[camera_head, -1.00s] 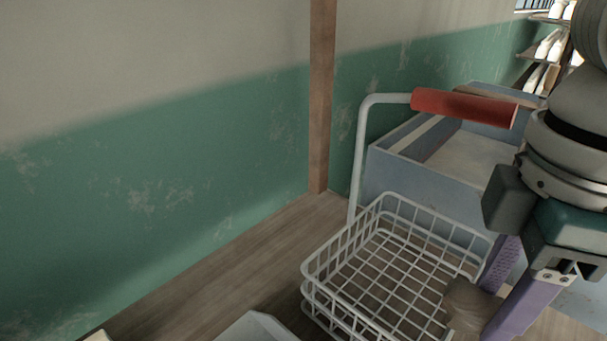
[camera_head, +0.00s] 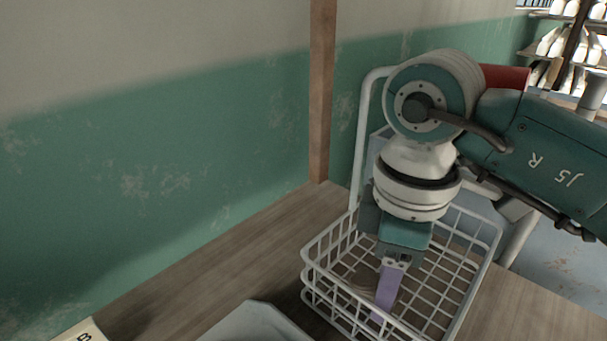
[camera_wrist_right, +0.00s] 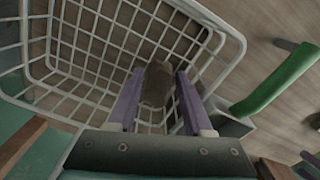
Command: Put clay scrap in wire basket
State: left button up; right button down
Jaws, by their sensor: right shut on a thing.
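The white wire basket (camera_head: 465,270) stands on the wooden surface, and its tall side frame rises behind it. My right gripper (camera_head: 378,305) points down over the basket, with its purple fingers within the basket's outline. In the right wrist view the fingers are closed on a brownish-grey lump, the clay scrap (camera_wrist_right: 158,84), with the basket's wire grid (camera_wrist_right: 85,50) behind it. In the head view the scrap is mostly hidden by the gripper. I cannot tell whether it touches the basket floor. My left gripper is not in view.
A pale grey tray-like object (camera_head: 255,325) lies at the bottom edge, with a card marked B (camera_head: 82,334) to its left. A green-handled object (camera_wrist_right: 275,82) lies outside the basket. The wooden surface left of the basket (camera_head: 240,258) is clear.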

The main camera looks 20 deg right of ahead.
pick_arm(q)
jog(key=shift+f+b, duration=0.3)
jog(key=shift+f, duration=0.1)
pick_arm(e)
notch_tip(320, 180, down, 3)
jog(key=shift+f, duration=0.1)
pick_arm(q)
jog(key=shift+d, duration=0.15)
pick_arm(e)
jog(key=c, duration=0.6)
grip_release()
pick_arm(q)
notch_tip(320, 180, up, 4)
jog(key=p, duration=0.3)
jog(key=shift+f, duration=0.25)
pick_arm(e)
notch_tip(320, 180, up, 12)
jog(key=shift+r, duration=0.15)
